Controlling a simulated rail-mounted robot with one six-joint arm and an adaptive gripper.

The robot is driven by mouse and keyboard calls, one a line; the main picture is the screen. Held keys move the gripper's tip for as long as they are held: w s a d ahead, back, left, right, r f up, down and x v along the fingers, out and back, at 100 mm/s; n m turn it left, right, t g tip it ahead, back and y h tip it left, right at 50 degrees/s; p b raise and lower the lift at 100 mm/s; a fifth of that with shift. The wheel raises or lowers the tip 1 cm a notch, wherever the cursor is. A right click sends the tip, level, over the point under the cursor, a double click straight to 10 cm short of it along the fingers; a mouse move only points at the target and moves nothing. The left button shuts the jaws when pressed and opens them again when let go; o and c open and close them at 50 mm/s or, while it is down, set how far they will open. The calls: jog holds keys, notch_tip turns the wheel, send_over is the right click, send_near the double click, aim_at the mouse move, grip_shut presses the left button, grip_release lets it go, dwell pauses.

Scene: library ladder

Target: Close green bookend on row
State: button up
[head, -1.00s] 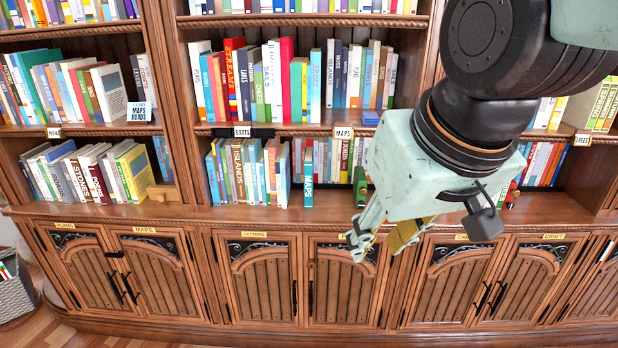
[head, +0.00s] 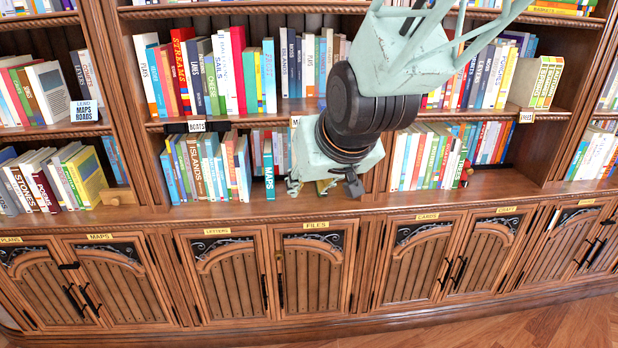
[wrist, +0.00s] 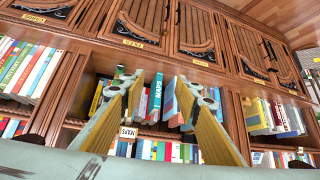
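The row of books (head: 208,168) stands on the lower shelf, under the BOATS label. A teal MAPS book (head: 269,170) stands at its right end with a small gap; it also shows in the wrist view (wrist: 155,97). My gripper (head: 309,187) is at the shelf front, just right of the MAPS book. In the wrist view my gripper (wrist: 161,84) has its yellow-padded fingers wide apart, with nothing gripped. A small green piece, apparently the green bookend (wrist: 118,72), shows beside the left fingertip, partly hidden by it. My gripper hides it in the head view.
More books (head: 432,158) stand to the right on the same shelf, with a small red object (head: 466,172) at their end. A wooden upright (head: 378,185) separates the bays. Cabinet doors (head: 315,275) lie below the shelf ledge. The shelf above is full of books.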

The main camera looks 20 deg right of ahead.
jog(key=w+d+f+t, duration=0.1)
jog(key=w+d+f, duration=0.1)
jog(key=w, duration=0.3)
jog(key=w+d+f+t+h+b, duration=0.1)
jog(key=w+d+f, duration=0.15)
jog(key=w, duration=0.25)
jog(key=w+d+f+t, duration=0.1)
jog(key=w+f, duration=0.2)
jog(key=w, duration=0.1)
jog(key=w+d+f+m+t+h+b, duration=0.1)
jog(key=w+d+f+t, duration=0.2)
jog(key=d+f, duration=0.2)
jog(key=w+d+f+m+t+h+b, duration=0.1)
jog(key=w+d+f, duration=0.3)
jog(key=f, duration=0.5)
jog(key=shift+d+f+t+h+b, duration=0.15)
jog(key=shift+d+t+h+b, duration=0.2)
jog(key=shift+d+t+h, duration=0.55)
jog(key=shift+w+d, duration=0.1)
jog(key=shift+d, duration=0.15)
jog(key=shift+b+x, duration=0.7)
jog(key=shift+x, duration=6.1)
jog(key=shift+a, duration=0.1)
jog(key=shift+c, duration=0.5)
jog(key=c, duration=0.9)
